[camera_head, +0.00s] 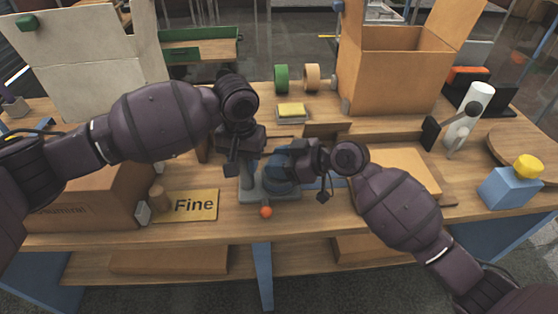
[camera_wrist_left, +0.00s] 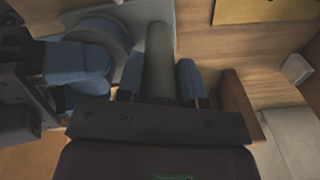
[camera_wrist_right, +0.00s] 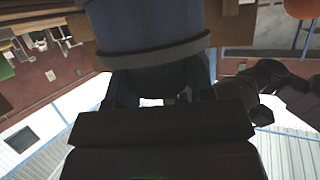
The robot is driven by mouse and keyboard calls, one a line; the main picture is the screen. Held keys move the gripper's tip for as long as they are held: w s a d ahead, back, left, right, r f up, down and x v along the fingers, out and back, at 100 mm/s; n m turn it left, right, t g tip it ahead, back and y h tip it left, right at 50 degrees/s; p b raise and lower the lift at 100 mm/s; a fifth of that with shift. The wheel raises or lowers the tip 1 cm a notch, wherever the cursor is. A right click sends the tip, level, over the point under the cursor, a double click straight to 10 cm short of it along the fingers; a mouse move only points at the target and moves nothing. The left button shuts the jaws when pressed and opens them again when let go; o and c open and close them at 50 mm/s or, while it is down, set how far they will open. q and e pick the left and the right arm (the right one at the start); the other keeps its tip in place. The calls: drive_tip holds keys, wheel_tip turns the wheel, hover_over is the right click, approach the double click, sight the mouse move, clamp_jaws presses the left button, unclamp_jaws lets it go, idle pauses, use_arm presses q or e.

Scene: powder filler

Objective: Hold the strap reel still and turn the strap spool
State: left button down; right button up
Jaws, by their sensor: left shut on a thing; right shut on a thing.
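The strap reel is a grey base (camera_head: 272,195) with an upright grey post, standing near the table's front edge. My left gripper (camera_head: 247,163) is shut around the post; in the left wrist view the post (camera_wrist_left: 159,50) lies between its two blue fingertips (camera_wrist_left: 160,82). The blue strap spool (camera_head: 281,178) sits on the base to the right of the post, partly hidden by my right gripper (camera_head: 291,162). In the right wrist view the blue spool (camera_wrist_right: 150,25), with a grey rim, fills the top. My right gripper (camera_wrist_right: 160,90) is shut on it; the exact contact is partly hidden.
An orange ball (camera_head: 266,212) sits just in front of the base. A yellow "Fine" sign (camera_head: 190,206) and a brown box (camera_head: 90,195) are to the left. Tape rolls (camera_head: 312,77) stand behind.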

drive_tip(key=m+t+h, duration=0.4)
drive_tip(key=m+t, duration=0.1)
drive_tip(key=shift+s+a+f+m, duration=0.1)
drive_tip(key=shift+f+m, duration=0.05)
drive_tip(key=shift+m, duration=0.15)
drive_tip(key=shift+m+t+h, duration=1.1)
drive_tip(key=shift+m+h, duration=0.6)
drive_tip(key=shift+m+h, duration=0.3)
drive_tip(key=o, duration=0.9)
drive_tip(key=shift+d+v, duration=0.2)
drive_tip(key=shift+v, duration=3.75)
